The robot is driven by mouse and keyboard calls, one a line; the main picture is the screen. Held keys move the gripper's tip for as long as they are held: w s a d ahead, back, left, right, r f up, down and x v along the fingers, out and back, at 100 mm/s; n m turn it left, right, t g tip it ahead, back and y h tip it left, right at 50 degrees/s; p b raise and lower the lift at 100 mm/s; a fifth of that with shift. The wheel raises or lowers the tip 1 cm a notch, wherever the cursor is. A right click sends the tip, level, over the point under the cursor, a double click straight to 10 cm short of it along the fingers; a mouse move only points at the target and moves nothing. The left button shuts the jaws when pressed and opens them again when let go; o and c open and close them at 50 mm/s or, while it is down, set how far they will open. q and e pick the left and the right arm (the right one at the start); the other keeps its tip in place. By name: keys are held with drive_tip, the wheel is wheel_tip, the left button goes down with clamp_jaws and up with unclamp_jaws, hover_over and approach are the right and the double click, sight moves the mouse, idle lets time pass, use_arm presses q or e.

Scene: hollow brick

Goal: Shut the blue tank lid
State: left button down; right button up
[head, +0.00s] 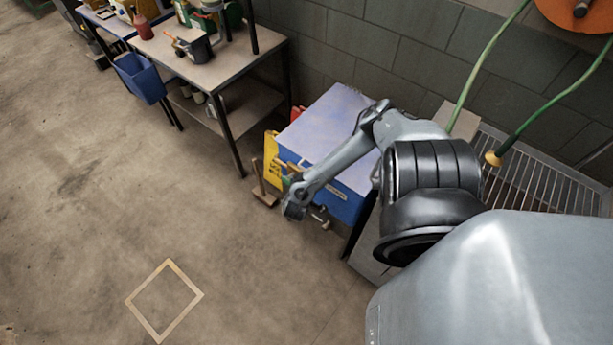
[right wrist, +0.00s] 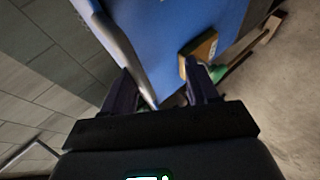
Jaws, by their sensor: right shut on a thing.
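The blue tank (head: 342,205) stands on the floor against the block wall. Its pale blue lid (head: 325,120) covers the top in the head view. I cannot tell whether a gap is left under the lid, because my right arm crosses its front edge. My right gripper (head: 294,207) is in front of the tank, near its front left side. In the right wrist view, my right gripper (right wrist: 160,92) is shut on a part close to the blue surface (right wrist: 165,35), probably part of the lid. The exact grip is dark and partly hidden. My left gripper is not in view.
A workbench (head: 215,68) with containers and a blue bin (head: 140,77) stands to the left. A yellow sign (head: 271,158) and a wooden-handled tool (head: 262,186) are beside the tank. A metal grating (head: 540,185) and green hoses lie to the right.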

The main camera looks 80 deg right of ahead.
drive_tip(key=shift+s+a+f, duration=0.15)
drive_tip(key=shift+s+a, duration=0.05)
drive_tip(key=shift+a, duration=0.2)
drive_tip(key=p+v, duration=0.2)
drive_tip(key=v, duration=0.8)
drive_tip(key=shift+w+r, duration=0.25)
drive_tip(key=shift+r, duration=0.2)
drive_tip(key=shift+d, duration=0.1)
